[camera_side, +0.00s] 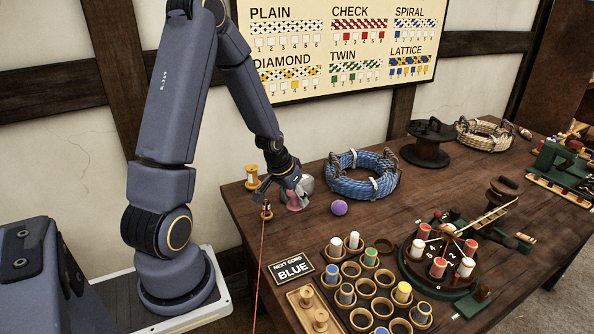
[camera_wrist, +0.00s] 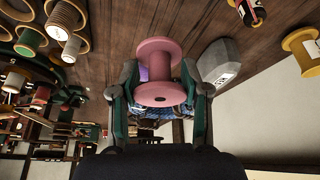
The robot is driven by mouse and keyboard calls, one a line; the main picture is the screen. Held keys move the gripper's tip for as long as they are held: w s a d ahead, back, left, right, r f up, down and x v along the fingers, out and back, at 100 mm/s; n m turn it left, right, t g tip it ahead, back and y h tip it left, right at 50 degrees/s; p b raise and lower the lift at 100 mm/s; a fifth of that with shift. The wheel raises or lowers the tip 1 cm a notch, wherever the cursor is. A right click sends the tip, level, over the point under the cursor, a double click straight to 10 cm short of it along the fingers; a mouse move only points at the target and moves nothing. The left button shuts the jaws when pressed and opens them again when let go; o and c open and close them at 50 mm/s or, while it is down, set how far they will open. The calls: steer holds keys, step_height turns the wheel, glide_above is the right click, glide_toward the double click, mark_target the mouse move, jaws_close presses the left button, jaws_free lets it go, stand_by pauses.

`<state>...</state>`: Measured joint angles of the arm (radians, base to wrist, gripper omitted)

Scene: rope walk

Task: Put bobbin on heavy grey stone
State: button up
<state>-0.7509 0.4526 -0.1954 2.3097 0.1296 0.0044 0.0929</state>
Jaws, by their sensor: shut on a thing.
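A pink bobbin (camera_wrist: 160,93) is between the two fingers of my gripper (camera_wrist: 160,78), which is shut on it. In the side view the pink bobbin (camera_side: 294,203) shows beneath my gripper (camera_side: 289,190), upright and at or just above the table; I cannot tell if it touches. The heavy grey stone (camera_wrist: 222,62) stands close beside the bobbin on its right in the wrist view, with a pale label on its face. In the side view the stone (camera_side: 306,184) is partly hidden behind my gripper. Nothing is seen on the stone.
A yellow spool (camera_side: 251,176) and a small reel with red cord (camera_side: 267,211) stand left. A purple ball (camera_side: 339,207) and a blue rope coil (camera_side: 362,181) lie right. A bobbin rack (camera_side: 362,319) and a round braiding stand (camera_side: 440,282) are nearer the front.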

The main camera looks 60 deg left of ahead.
steer(key=s+a+r+n, duration=0.2)
steer(key=a+r+n, duration=0.1)
steer(key=a+r, duration=0.65)
glide_above(307, 182)
steer(key=s+a, duration=0.2)
steer(key=s, duration=0.1)
steer(key=shift+g+y, duration=0.3)
steer(key=shift+y, duration=0.1)
step_height(307, 182, down, 9)
steer(key=shift+d+r, duration=0.1)
steer(key=shift+w+a+f, duration=0.2)
steer(key=shift+w+f, duration=0.05)
steer(key=shift+f, duration=1.7)
steer(key=shift+f, duration=0.15)
steer(key=o, duration=1)
